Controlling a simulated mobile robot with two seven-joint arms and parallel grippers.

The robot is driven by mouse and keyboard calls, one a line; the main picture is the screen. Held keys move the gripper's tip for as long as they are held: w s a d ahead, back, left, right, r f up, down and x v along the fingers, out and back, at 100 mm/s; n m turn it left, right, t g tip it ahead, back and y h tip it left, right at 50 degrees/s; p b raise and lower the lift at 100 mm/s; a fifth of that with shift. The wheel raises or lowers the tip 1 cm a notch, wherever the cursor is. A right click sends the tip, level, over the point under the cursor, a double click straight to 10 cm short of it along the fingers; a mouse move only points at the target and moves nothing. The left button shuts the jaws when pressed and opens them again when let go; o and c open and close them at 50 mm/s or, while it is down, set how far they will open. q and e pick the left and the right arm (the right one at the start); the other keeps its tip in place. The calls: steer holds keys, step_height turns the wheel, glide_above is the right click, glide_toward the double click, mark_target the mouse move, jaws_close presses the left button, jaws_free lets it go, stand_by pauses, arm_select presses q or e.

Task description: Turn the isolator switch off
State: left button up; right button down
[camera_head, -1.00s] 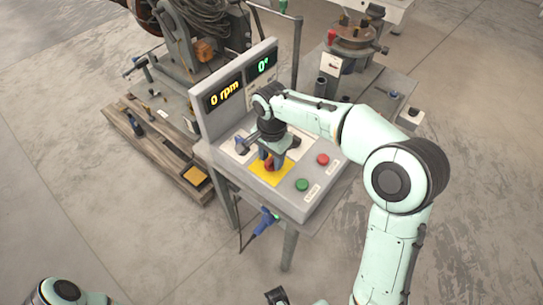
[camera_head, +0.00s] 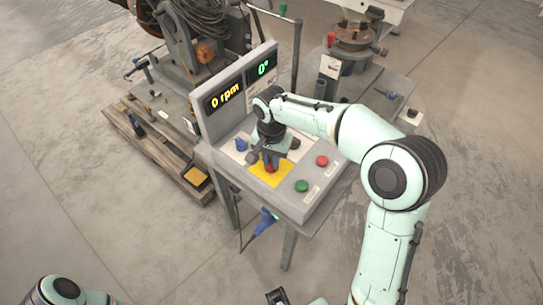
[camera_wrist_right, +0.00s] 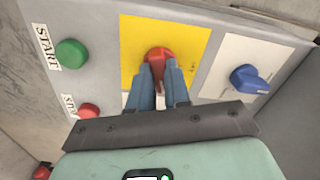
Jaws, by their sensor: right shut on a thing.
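The isolator switch is a red rotary handle on a yellow plate (camera_head: 258,178) on the sloped control panel. In the right wrist view the red handle (camera_wrist_right: 160,62) sits between the blue-grey fingers of my right gripper (camera_wrist_right: 163,80), which is shut on it. Part of the handle is hidden by the fingers. In the head view the gripper (camera_head: 269,160) points down onto the handle (camera_head: 270,168).
The panel has a green START button (camera_head: 302,186), a red button (camera_head: 322,161) and a blue knob (camera_head: 241,145). Displays read 0 rpm (camera_head: 225,95) and 0° (camera_head: 264,67). A blue plug or tool (camera_head: 265,222) hangs below the panel. A wooden pallet (camera_head: 150,150) lies left.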

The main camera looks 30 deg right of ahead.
steer(key=n+p, duration=0.1)
steer(key=n, duration=0.2)
steer(key=shift+n, duration=0.4)
steer(key=n+p, duration=0.1)
steer(key=n, duration=0.2)
steer(key=shift+n, duration=0.3)
steer(key=n, duration=0.3)
steer(key=shift+p, duration=0.35)
arm_select(q)
steer(key=shift+w+r+p, duration=0.1)
steer(key=shift+w+r, duration=0.25)
steer(key=shift+r, duration=0.35)
steer(key=shift+w+r+p, duration=0.1)
steer(key=shift+w+r, duration=0.2)
steer(key=shift+r, duration=0.4)
steer(key=shift+w+r+p, duration=0.1)
steer(key=shift+w+r, duration=0.25)
steer(key=shift+r, duration=0.35)
arm_select(e)
steer(key=shift+n, duration=1.8)
steer(key=c, duration=1.1)
jaws_free()
steer(key=shift+r, duration=0.1)
